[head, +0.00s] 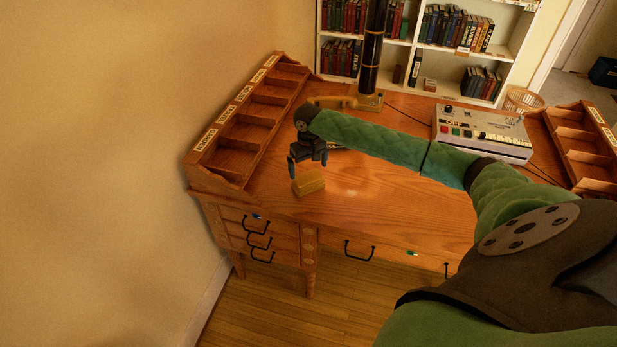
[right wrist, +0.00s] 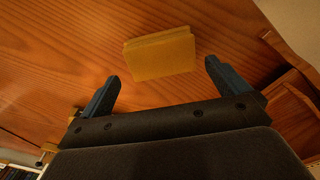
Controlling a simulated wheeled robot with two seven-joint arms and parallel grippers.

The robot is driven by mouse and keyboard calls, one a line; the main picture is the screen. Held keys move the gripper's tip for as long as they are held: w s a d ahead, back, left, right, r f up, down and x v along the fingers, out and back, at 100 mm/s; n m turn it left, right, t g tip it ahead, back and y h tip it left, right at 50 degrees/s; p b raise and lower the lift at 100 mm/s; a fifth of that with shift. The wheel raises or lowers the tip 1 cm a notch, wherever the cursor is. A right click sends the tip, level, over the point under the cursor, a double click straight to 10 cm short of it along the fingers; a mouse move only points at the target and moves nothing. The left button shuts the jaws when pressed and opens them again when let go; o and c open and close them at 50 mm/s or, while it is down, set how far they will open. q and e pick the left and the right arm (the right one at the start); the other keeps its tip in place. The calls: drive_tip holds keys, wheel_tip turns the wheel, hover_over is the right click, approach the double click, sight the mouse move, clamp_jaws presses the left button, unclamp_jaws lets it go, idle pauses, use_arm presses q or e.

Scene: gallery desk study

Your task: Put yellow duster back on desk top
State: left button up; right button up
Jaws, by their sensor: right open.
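The yellow duster (head: 309,182) is a small block-like thing on the wooden desk top (head: 375,193), near its left front part. It also shows in the right wrist view (right wrist: 160,54), resting on the wood beyond and between my fingertips. My right gripper (head: 307,170) is open and empty, just above and behind the duster in the head view. Its two blue-grey fingers are spread apart in the right wrist view (right wrist: 162,71), and nothing is between them. My left gripper is not in view.
A pigeonhole rack (head: 262,110) stands along the desk's left edge, close to my right gripper. A dark upright tube on a brass stand (head: 370,101) stands at the back. A grey machine with buttons (head: 483,130) is at right. The front middle of the desk is clear.

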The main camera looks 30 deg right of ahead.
sight(308, 177)
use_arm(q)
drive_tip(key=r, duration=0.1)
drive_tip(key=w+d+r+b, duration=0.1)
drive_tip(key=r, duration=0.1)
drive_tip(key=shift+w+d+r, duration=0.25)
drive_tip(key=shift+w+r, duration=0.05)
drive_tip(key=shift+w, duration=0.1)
use_arm(e)
wheel_tip(308, 177, up, 7)
drive_tip(key=shift+f, duration=0.15)
